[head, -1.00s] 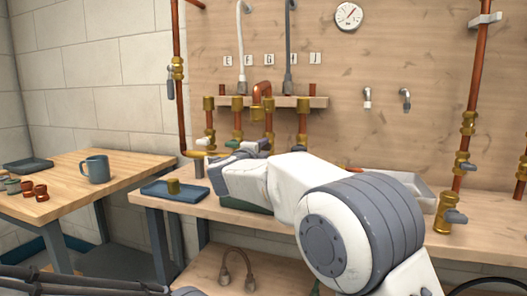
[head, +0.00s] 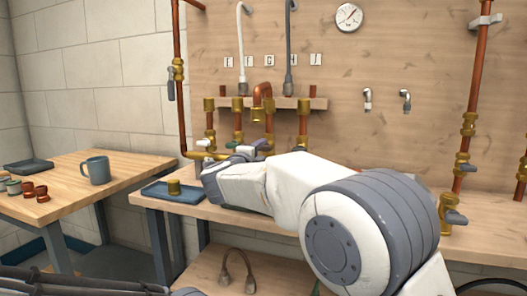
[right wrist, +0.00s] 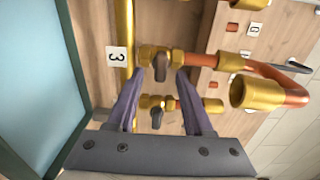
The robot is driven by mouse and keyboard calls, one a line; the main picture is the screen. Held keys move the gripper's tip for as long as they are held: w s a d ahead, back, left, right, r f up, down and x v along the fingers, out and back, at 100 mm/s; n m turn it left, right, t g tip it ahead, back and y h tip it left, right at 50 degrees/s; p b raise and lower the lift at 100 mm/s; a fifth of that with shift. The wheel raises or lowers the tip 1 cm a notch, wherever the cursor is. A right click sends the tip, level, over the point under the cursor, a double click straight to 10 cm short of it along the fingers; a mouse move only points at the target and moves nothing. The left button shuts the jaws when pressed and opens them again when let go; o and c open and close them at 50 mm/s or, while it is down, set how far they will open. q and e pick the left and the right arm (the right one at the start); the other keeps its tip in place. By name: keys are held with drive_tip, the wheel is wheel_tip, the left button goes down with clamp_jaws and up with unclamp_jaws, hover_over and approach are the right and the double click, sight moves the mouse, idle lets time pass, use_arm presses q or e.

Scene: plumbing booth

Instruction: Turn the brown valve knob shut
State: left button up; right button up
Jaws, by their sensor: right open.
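In the right wrist view a dark brownish valve knob (right wrist: 160,68) sits on a brass valve body of a copper pipe. My right gripper (right wrist: 161,76) is open, with one finger on each side of this knob; I cannot tell whether either finger touches it. A second dark knob (right wrist: 157,118) lies nearer the palm, between the fingers. In the head view my right gripper (head: 236,158) is at the foot of the pipe row, largely hidden by its own wrist, and the brown knob cannot be picked out there. My left gripper is not in view.
A mug (head: 96,170) stands on the side table. Brass and copper pipes (head: 237,122) rise close behind the gripper.

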drive_tip(key=v, duration=0.8)
drive_tip(key=shift+p, duration=0.4)
drive_tip(key=shift+s, duration=0.1)
